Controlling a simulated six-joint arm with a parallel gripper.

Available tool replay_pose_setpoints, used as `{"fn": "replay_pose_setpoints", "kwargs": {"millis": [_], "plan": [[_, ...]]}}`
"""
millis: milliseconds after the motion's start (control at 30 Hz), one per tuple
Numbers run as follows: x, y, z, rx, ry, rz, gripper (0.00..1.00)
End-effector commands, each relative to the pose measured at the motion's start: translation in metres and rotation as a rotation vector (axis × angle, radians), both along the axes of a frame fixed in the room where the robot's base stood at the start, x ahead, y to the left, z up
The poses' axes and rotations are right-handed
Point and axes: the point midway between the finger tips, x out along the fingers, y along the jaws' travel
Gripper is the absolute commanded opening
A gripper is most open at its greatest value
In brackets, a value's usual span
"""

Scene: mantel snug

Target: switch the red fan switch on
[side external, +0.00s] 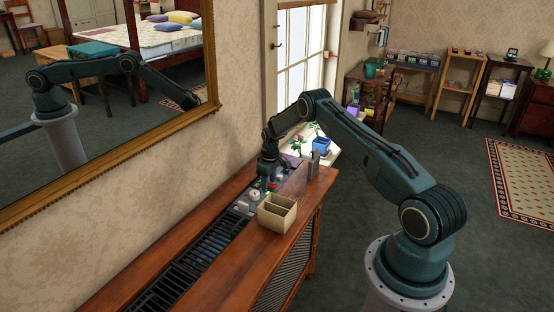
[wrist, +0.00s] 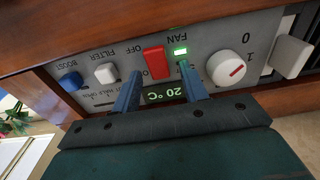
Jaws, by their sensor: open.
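The red fan switch (wrist: 156,63) is a rectangular rocker on a grey control panel (wrist: 205,44) in the wrist view. The word OFF is to its left, FAN is above and to its right, and a green lamp (wrist: 180,51) beside it is lit. I cannot tell clearly which way the rocker is tilted. My gripper (wrist: 160,84) is open and empty, its two blue fingers apart with the tips just below the switch in the picture, one to each side. In the side external view my gripper (side external: 267,184) is low over the cabinet top, and the switch is hard to make out.
The panel also has a blue button (wrist: 71,82), a white button (wrist: 106,73), a white dial (wrist: 227,69) and a 20 °C display (wrist: 164,93). A cream open box (side external: 277,213) stands close in front of the panel on the wooden cabinet (side external: 235,245). A blue plant pot (side external: 321,145) stands behind.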

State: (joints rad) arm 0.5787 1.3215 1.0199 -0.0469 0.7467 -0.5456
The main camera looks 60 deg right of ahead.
Motion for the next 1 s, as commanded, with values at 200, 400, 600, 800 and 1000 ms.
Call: {"fn": "replay_pose_setpoints", "kwargs": {"millis": [200, 400, 600, 800, 1000], "plan": [[0.000, 0.000, 0.014, -0.001, -0.002, 0.000, 0.44], [-0.002, 0.000, 0.038, -0.001, -0.002, 0.000, 0.44], [-0.004, 0.000, 0.069, -0.001, -0.002, 0.000, 0.44], [-0.006, 0.000, 0.102, -0.001, -0.002, 0.000, 0.44], [-0.008, 0.000, 0.125, -0.001, -0.001, 0.000, 0.44]]}}
